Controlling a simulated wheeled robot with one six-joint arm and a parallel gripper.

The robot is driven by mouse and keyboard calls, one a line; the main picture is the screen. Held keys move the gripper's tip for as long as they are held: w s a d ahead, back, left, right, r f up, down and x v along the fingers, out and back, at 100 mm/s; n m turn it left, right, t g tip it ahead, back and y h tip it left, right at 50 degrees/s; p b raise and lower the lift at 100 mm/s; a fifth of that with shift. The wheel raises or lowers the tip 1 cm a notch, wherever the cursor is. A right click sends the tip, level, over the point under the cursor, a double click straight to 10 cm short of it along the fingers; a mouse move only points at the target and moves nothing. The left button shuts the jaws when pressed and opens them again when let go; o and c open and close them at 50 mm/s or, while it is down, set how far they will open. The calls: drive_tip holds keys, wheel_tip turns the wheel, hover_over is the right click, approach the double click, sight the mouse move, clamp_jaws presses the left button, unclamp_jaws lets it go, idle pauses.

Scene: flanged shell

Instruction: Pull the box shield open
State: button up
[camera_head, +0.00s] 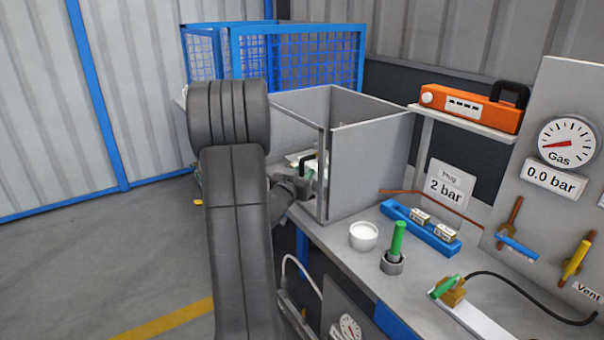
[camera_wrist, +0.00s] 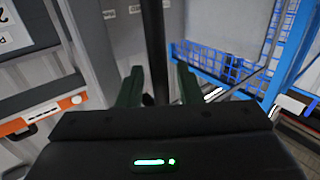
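The grey box (camera_head: 370,170) stands open-topped on the bench. A narrow upright panel (camera_head: 325,180), seen nearly edge-on at its left front corner, looks like the shield; how far it stands open I cannot tell. A black handle (camera_head: 308,163) shows beside that panel. My gripper is at the handle, mostly hidden behind my arm in the head view. In the wrist view my gripper (camera_wrist: 160,80) has two dark green fingers apart, with a dark upright bar (camera_wrist: 155,40), likely the handle, between them. A gap shows right of the bar, so the fingers do not look closed on it.
A blue mesh cage (camera_head: 300,60) stands behind the box. An orange device (camera_head: 475,107) sits on a shelf at right. A white cup (camera_head: 363,236), a green-topped peg (camera_head: 397,240) and a blue holder (camera_head: 420,230) stand in front. Floor at left is clear.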

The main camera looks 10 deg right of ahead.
clamp_jaws()
drive_tip(key=shift+a, duration=0.15)
